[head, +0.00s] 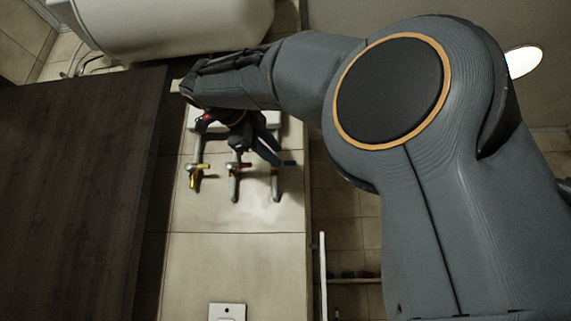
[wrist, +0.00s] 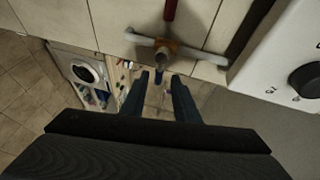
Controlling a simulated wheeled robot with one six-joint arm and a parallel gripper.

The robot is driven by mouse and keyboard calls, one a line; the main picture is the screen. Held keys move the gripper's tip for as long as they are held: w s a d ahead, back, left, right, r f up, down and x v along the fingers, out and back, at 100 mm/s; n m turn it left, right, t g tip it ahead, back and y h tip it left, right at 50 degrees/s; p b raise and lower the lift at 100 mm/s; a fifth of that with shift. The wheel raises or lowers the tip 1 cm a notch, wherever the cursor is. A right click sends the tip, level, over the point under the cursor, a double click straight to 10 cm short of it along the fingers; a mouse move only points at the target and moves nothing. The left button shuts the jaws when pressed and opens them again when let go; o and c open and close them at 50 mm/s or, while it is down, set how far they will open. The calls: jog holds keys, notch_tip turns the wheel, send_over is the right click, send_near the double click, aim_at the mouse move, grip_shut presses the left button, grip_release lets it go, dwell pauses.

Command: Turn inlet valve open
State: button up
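No label shows which is the inlet valve. My gripper (head: 275,160) is beside the red and blue handles and partly covers the pipes there. In the wrist view my gripper (wrist: 160,78) has its two fingers apart. A brass valve body (wrist: 167,47) on a pale pipe lies just beyond the fingertips, with a red bar (wrist: 170,10) above it. I cannot tell whether the fingers touch anything.
A large white tank (head: 165,25) is above the pipes in the head view. A dark panel (head: 75,190) stands to the left. A white appliance with a black knob (wrist: 306,80) is at the right in the wrist view.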

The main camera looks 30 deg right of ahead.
aim_at(284, 163)
jog(key=p+x, duration=0.2)
jog(key=x, duration=0.4)
jog(key=shift+w+d+f, duration=0.2)
jog(key=shift+d, duration=0.1)
grip_shut()
